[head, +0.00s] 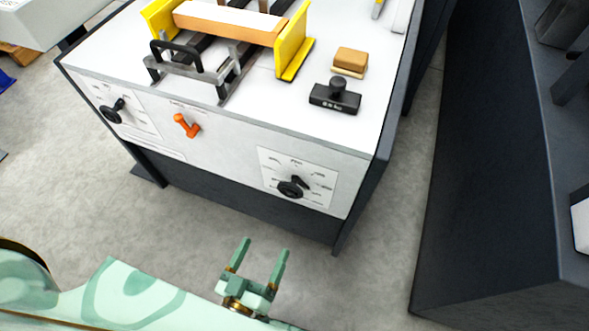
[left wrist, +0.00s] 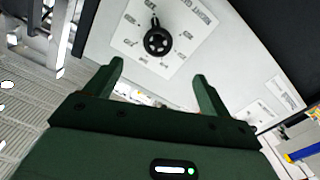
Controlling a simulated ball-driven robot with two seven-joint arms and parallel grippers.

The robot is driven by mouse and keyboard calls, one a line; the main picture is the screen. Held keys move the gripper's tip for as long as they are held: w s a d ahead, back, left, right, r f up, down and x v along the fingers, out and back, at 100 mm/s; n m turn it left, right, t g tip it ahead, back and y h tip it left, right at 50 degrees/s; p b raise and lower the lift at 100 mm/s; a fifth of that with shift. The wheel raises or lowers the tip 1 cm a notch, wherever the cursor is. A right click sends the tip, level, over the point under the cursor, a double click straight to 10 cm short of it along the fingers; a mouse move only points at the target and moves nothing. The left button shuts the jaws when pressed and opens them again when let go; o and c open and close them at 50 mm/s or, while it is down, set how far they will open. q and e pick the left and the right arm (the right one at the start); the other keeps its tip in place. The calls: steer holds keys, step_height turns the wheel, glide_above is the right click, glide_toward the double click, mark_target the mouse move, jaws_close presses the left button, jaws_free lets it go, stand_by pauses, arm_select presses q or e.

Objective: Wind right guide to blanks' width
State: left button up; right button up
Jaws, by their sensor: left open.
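The right hand knob (head: 291,188) is a black crank on a white dial plate at the right of the machine's front panel. It also shows in the left wrist view (left wrist: 158,42), ahead of the fingers; the small dial print is not readable. The yellow right guide (head: 293,45) stands on the machine top by the right end of the blanks (head: 228,22), which lie between it and the yellow left guide (head: 158,18). My left gripper (head: 262,254) is open and empty, in front of and apart from the knob. My right gripper is not in view.
A second black crank (head: 114,110) and an orange lever (head: 187,125) are on the same panel. A black stamp (head: 336,96) and a brown block (head: 350,61) lie on the white top. A dark cabinet (head: 490,190) stands at right. Floor before the panel is clear.

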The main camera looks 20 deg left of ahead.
arm_select(q)
steer(key=b, duration=0.2)
glide_toward(289, 193)
steer(key=w, duration=0.2)
steer(key=w+b, duration=0.1)
steer(key=w, duration=0.7)
steer(key=shift+w+d+f+b, duration=0.2)
steer(key=shift+w+b, duration=0.1)
steer(key=shift+b, duration=0.1)
steer(key=shift+w+r, duration=0.1)
steer(key=shift+c, duration=1.2)
steer(key=c, duration=0.7)
arm_select(e)
steer(key=s+f, duration=0.1)
steer(key=d+f, duration=0.1)
steer(key=shift+s+d+f+n+g, duration=0.15)
steer(key=shift+s+f+n+g, duration=0.15)
steer(key=shift+s, duration=0.1)
